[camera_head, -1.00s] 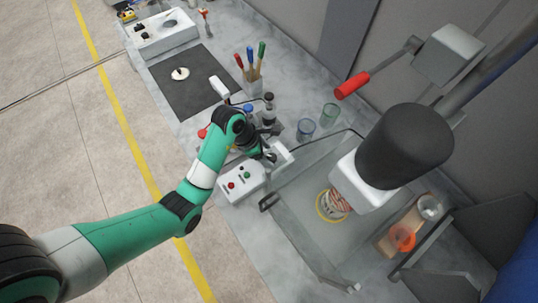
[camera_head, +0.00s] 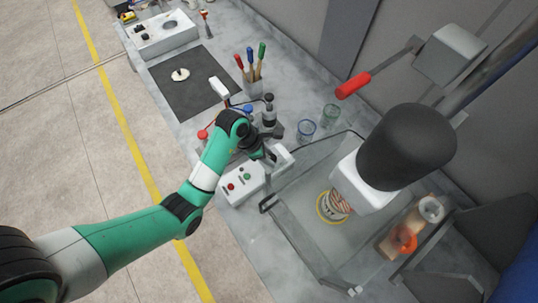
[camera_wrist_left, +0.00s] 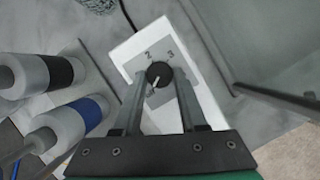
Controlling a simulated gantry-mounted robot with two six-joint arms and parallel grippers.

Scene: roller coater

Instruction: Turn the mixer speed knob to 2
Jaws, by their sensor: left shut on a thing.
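The speed knob (camera_wrist_left: 159,74) is a round black dial with a white pointer line, on a white control box (camera_wrist_left: 130,50). The labels 2 and 3 show just above it; the pointer line slants down and slightly left, away from both. My left gripper (camera_wrist_left: 158,82) has one finger on each side of the knob and is shut on it. In the head view my left gripper (camera_head: 268,156) is over the white control box (camera_head: 285,160) and hides the knob. The mixer (camera_head: 405,146), with a black motor, stands over a yellow-rimmed can (camera_head: 333,206). My right gripper does not show.
A white box with red and green buttons (camera_head: 241,182) sits beside the knob's box. Clear glasses (camera_head: 306,129), bottles (camera_head: 268,110) and a brush holder (camera_head: 252,83) stand behind. A transparent guard (camera_head: 300,235) lies to the right. Two rollers (camera_wrist_left: 55,75) show left in the wrist view.

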